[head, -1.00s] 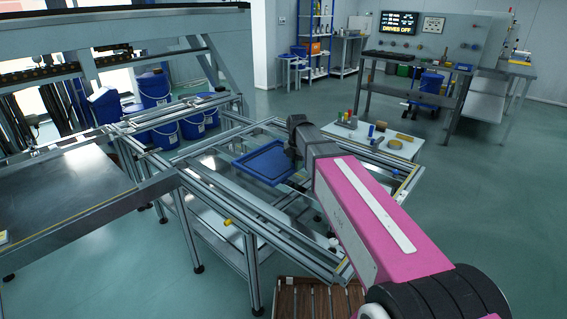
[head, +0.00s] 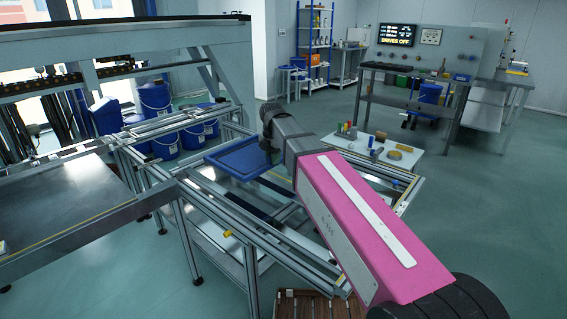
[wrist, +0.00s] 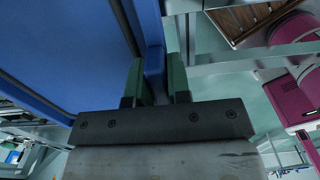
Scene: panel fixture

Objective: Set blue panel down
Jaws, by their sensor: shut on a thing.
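The blue panel (head: 236,157) is a flat rectangular panel with a raised rim. In the head view it is held nearly level over the aluminium frame fixture (head: 270,222). My gripper shows in the wrist view (wrist: 154,80), its two green-padded fingers shut on the panel's edge. The panel (wrist: 55,40) fills the upper left of the wrist view. In the head view my dark wrist hides the grip and the panel's right end. I cannot tell whether the panel touches the frame below.
A dark flat table (head: 60,205) stands at the left. Blue buckets (head: 155,98) stand behind the fixture. A white side table (head: 385,155) with small items is beyond my arm. A wooden slatted platform (head: 310,305) lies at the front. Open floor is at the right.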

